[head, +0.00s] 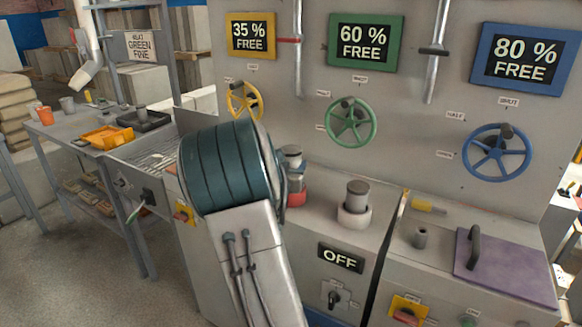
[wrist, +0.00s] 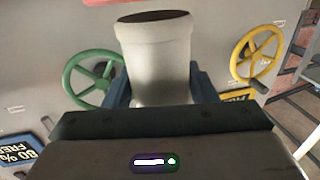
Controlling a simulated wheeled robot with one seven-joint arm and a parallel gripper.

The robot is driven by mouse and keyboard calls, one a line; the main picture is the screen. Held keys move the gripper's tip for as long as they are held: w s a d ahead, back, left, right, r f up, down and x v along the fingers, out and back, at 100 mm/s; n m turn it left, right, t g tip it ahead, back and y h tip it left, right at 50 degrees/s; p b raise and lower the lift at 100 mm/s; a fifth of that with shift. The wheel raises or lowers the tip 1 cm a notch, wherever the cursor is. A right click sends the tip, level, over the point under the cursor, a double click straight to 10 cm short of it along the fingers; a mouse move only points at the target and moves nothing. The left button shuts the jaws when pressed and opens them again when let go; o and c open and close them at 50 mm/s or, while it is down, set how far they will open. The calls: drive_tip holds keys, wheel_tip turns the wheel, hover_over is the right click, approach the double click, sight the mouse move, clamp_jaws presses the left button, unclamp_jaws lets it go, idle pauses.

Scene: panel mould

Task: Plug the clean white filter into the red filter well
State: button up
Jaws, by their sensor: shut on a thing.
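My gripper (wrist: 158,95) is shut on the white filter (wrist: 155,55), a pale, slightly flared cylinder with a dark brown end. The wrist picture is upside down, so that dark end points down. In the head view the held filter (head: 292,152) shows just right of my arm, partly hidden by it, directly above the red filter well (head: 297,198). A sliver of the red well (wrist: 103,2) shows at the top edge of the wrist view. I cannot tell whether the filter touches the well. My gripper is mostly hidden behind my arm in the head view.
A white well (head: 353,216) with a grey filter (head: 357,190) stands to the right. Yellow (head: 243,99), green (head: 351,122) and blue (head: 496,151) handwheels are on the panel behind. A purple lid (head: 500,262) lies at right. A side table (head: 75,130) with trays stands at left.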

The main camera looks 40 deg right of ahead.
drive_tip(key=shift+f+b, duration=2.65)
drive_tip(key=shift+f, duration=0.2)
drive_tip(key=o, duration=1.1)
drive_tip(key=v, duration=1.3)
drive_tip(key=shift+s+a+r+b, duration=0.1)
drive_tip(key=shift+s+a+b, duration=0.05)
drive_tip(key=shift+a+b, duration=0.2)
drive_tip(key=shift+a, duration=0.1)
